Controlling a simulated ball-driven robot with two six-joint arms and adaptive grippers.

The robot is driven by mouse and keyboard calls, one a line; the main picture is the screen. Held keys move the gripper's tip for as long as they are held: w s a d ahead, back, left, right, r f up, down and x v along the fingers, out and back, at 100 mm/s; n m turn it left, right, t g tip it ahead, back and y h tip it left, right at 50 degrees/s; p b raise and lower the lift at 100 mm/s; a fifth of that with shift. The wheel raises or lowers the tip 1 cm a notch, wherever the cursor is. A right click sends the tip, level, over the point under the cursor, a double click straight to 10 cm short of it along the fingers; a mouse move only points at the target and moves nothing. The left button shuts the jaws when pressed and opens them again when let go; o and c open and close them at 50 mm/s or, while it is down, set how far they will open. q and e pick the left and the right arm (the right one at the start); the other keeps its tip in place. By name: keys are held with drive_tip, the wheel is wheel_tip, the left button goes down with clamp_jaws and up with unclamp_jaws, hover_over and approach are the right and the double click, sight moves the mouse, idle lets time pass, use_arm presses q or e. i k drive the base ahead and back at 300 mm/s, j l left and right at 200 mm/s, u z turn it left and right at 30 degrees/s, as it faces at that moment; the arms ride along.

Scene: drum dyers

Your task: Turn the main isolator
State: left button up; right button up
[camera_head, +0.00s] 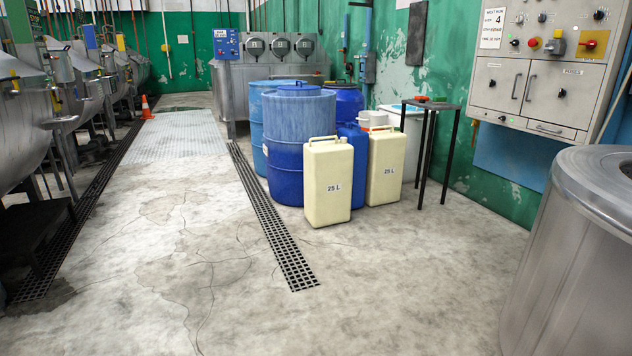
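A grey control cabinet (500,75) is on the green wall at the upper right. At its right is a red rotary handle (590,43) that looks like the main isolator; its exact position is too small to read. Left of it are a grey knob with yellow behind it (556,44) and a red button (533,42). Several small black knobs and a white label (492,28) are also on the cabinet front. Neither of my grippers is in view.
A large steel drum (570,260) stands at the right, below the cabinet. A small dark table (432,106), blue barrels (300,150) and cream 25 L cans (328,185) stand centre. Steel machines (60,90) line the left. The concrete floor (400,290) in front is clear.

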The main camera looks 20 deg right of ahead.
sight(591, 45)
drive_tip(key=i+l+z, duration=0.35)
drive_tip(key=i, duration=0.55)
drive_tip(key=i+l+z, duration=0.1)
drive_tip(key=i+z, duration=0.2)
drive_tip(key=i, duration=0.65)
drive_tip(key=i+j+z, duration=0.1)
drive_tip(key=i+z, duration=0.25)
drive_tip(key=i, duration=0.6)
drive_tip(key=i+l+z, duration=0.1)
drive_tip(key=i+z, duration=0.15)
drive_tip(key=i, duration=0.2)
drive_tip(key=i+z, duration=0.25)
drive_tip(key=i, duration=0.25)
drive_tip(key=i+j+z, duration=0.1)
drive_tip(key=i+z, duration=0.15)
drive_tip(key=i, duration=0.2)
drive_tip(key=i+j+z, duration=0.25)
drive_tip(key=i, duration=0.2)
drive_tip(key=i+j+z, duration=0.25)
drive_tip(key=i, duration=0.2)
drive_tip(key=i+l+z, duration=0.1)
drive_tip(key=i+z, duration=0.75)
drive_tip(key=i+j+z, duration=0.15)
drive_tip(key=i+z, duration=0.25)
drive_tip(key=k, duration=0.1)
